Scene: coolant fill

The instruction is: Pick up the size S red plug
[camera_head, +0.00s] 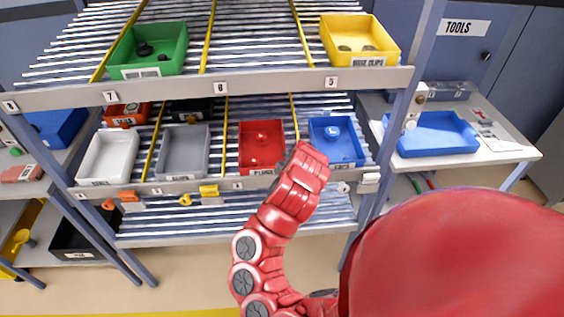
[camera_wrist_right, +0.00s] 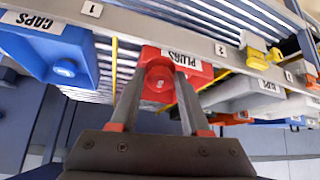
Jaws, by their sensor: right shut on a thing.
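A red plug (camera_wrist_right: 160,82) with a pale mark on its round face sits between the fingertips of my right gripper (camera_wrist_right: 159,76) in the right wrist view. The gripper is shut on it. The size letter is too small to read. Behind it is the red bin labelled PLUGS (camera_wrist_right: 195,62), which also shows in the head view (camera_head: 247,157) on the middle shelf. A small red plug (camera_head: 261,138) shows inside that bin. In the head view my right wrist is just right of the red bin, and its fingers are hidden. My left gripper is out of view.
A blue CAPS bin (camera_head: 318,147) stands right of the red bin, and a grey bin (camera_head: 170,165) and a white bin (camera_head: 92,172) stand left. The upper shelf (camera_head: 255,85) overhangs them. A blue tray (camera_head: 400,143) lies on the right table.

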